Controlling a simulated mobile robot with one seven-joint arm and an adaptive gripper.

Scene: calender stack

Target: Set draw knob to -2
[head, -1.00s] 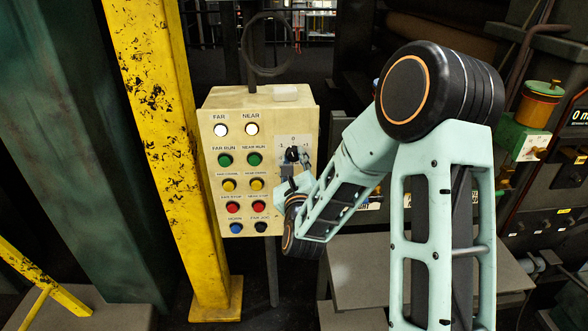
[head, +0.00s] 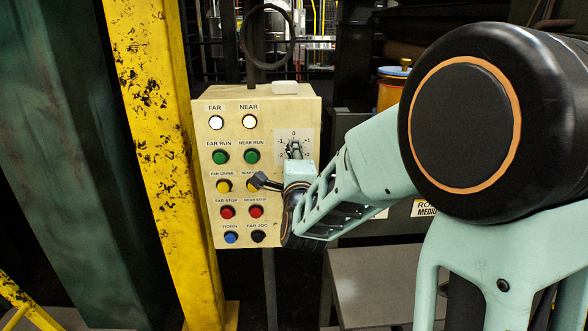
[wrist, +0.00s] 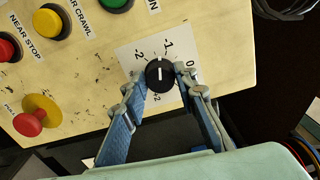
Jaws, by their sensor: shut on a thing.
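The draw knob (wrist: 160,76) is a round black knob with a white pointer line, on a white dial plate (wrist: 133,62) marked from -2 to +2. In the wrist view its line points between the -2 and -1 marks, nearer -1. My gripper (wrist: 164,82) has a finger on either side of the knob and is shut on it. In the head view the knob (head: 293,148) is small and partly hidden by my gripper (head: 294,158) at the right side of the cream control box (head: 240,185).
Green, yellow, red, blue and black buttons and two white lamps (head: 216,122) fill the box's left part. A red mushroom button (wrist: 29,122) is near the gripper. A yellow post (head: 150,130) stands left of the box. A grey step (head: 375,280) lies below right.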

